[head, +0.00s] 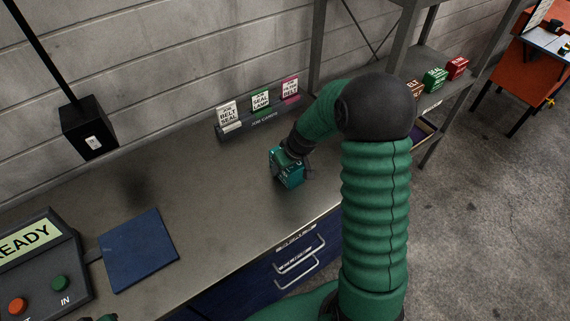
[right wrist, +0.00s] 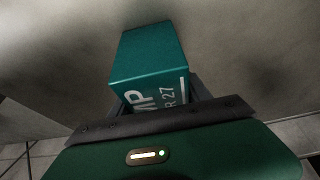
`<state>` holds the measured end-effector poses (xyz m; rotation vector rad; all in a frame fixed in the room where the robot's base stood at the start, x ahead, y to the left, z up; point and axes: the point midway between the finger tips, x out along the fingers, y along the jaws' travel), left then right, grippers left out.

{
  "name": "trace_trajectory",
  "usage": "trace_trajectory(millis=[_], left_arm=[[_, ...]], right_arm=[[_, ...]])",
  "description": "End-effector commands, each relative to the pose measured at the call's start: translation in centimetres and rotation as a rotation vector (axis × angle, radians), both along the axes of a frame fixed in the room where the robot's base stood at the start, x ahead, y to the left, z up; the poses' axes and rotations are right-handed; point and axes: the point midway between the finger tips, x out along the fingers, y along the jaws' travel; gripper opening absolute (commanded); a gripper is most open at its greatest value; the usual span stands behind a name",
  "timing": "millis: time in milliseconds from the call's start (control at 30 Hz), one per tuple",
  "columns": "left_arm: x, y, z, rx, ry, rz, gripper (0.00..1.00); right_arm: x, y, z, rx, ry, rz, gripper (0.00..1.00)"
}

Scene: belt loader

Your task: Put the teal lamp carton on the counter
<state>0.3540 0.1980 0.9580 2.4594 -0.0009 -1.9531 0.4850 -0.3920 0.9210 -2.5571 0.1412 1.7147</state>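The teal lamp carton (head: 291,176) is at the grey counter (head: 215,190), near its front edge and right of the middle. It is upright or nearly so, at or just above the surface; I cannot tell whether it touches. My right gripper (head: 293,164) is around its upper part. In the right wrist view the carton (right wrist: 150,58) sits between the dark fingers, which look closed on its sides, with white lettering partly hidden by the hand. My left gripper's fingers are not visible; only a small green piece shows at the bottom left edge.
A job card rack (head: 262,124) stands at the back of the counter. A blue mat (head: 138,250) and a READY control box (head: 38,262) lie to the left. Shelving with small cartons (head: 434,79) stands right. The counter between mat and carton is clear.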

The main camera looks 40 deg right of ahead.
Motion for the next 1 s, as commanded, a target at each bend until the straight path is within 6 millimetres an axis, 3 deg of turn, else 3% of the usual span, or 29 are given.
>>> trace_trajectory(millis=[33,133,500,900,1000], left_arm=[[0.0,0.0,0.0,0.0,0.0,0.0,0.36],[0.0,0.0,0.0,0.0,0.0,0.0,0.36],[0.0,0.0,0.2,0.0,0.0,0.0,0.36],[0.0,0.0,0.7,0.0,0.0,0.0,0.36],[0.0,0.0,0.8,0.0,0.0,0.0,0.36]], right_arm=[[0.0,0.0,0.0,0.0,0.0,0.0,0.64],[0.0,0.0,0.0,0.0,0.0,-0.001,0.76],[-0.1,0.0,0.7,-0.001,-0.001,-0.001,0.76],[-3.6,0.4,9.4,-0.003,-0.004,-0.001,0.76],[-4.1,0.4,10.7,-0.002,-0.003,-0.002,0.76]])
